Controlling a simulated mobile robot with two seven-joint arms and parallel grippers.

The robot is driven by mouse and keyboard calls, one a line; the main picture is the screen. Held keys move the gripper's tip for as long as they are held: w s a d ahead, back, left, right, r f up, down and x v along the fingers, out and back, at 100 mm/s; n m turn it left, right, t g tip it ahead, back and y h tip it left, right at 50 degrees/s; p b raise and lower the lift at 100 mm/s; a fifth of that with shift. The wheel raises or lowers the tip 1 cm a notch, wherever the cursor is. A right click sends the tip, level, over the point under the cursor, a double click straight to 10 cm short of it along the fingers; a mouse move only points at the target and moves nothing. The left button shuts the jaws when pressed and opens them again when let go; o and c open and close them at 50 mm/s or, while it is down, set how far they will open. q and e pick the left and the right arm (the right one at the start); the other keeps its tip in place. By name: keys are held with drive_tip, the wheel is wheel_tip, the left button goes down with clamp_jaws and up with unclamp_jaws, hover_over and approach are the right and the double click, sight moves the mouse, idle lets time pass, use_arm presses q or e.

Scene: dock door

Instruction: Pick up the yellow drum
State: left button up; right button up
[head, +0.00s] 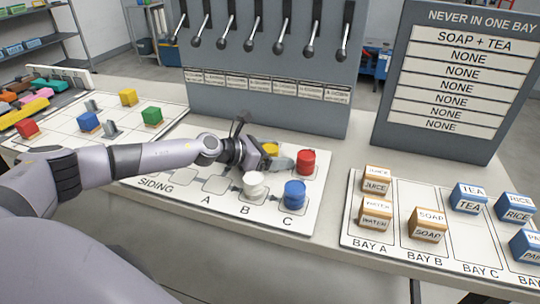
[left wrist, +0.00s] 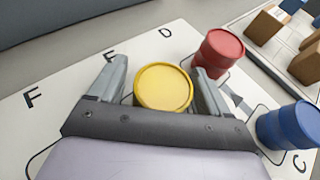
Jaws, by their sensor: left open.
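The yellow drum (left wrist: 163,88) stands upright between the two fingers of my left gripper (left wrist: 160,80) in the left wrist view. The fingers are open, one on each side of it; whether either touches it I cannot tell. In the head view the yellow drum (head: 270,149) is partly hidden behind my left gripper (head: 268,158). The red drum (left wrist: 220,52) stands close to the right finger. The blue drum (left wrist: 288,125) stands further right, near the letter C. My right gripper is not in view.
A white drum (head: 254,185) stands at B on the siding board (head: 180,200). Labelled crates, such as the tea crate (head: 469,198), stand on the bay board at right. A grey lever panel (head: 270,100) rises behind. Coloured blocks (head: 89,122) stand on the left board.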

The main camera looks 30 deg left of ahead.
use_arm(q)
drive_tip(key=c, duration=1.1)
drive_tip(key=shift+o, duration=0.2)
